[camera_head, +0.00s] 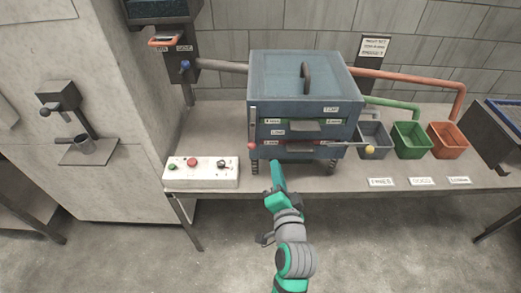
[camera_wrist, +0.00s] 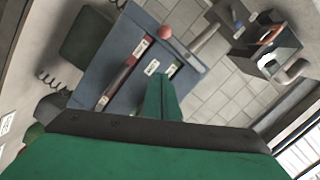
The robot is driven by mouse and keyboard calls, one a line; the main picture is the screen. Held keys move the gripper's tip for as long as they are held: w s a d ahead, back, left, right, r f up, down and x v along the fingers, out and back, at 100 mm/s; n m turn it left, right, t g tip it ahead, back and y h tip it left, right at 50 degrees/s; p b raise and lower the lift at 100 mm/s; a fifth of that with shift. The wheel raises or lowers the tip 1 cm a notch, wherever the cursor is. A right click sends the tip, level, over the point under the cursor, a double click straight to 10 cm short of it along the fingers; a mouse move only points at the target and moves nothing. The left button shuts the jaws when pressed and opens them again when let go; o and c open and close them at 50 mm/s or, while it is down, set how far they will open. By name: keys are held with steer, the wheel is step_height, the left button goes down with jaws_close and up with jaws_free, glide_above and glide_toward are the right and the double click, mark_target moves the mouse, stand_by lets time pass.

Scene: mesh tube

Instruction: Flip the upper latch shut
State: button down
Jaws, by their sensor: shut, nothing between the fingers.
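The blue box unit (camera_head: 300,80) stands on the bench, with labelled front decks and a dark handle on its lid. A metal lever strip (camera_head: 253,120) stands upright at its left front edge, with a red ball (camera_head: 251,146) at its lower end. A yellow ball (camera_head: 369,149) sticks out at the lower right. I cannot tell which part is the upper latch. My gripper (camera_head: 276,166) is shut and empty, low in front of the box's left half. In the wrist view, its green fingers (camera_wrist: 161,97) overlap the box face, apart from the red ball (camera_wrist: 165,32).
A white control box (camera_head: 201,172) with buttons sits left of the unit on the bench (camera_head: 420,177). Grey, green (camera_head: 411,140) and orange (camera_head: 446,140) bins stand to the right, with pipes behind. A dark fixture (camera_head: 180,55) stands at back left. Open floor lies in front.

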glide_toward(252, 130)
steer(key=w+d+f, duration=0.2)
steer(key=w+d, duration=0.3)
steer(key=shift+s+a+f, duration=0.1)
steer(key=shift+a+f, duration=0.5)
steer(key=shift+a, duration=0.25)
steer(key=shift+s+a+f, duration=0.15)
steer(key=shift+a+f, duration=0.5)
steer(key=shift+a, duration=0.25)
steer(key=shift+d, duration=0.15)
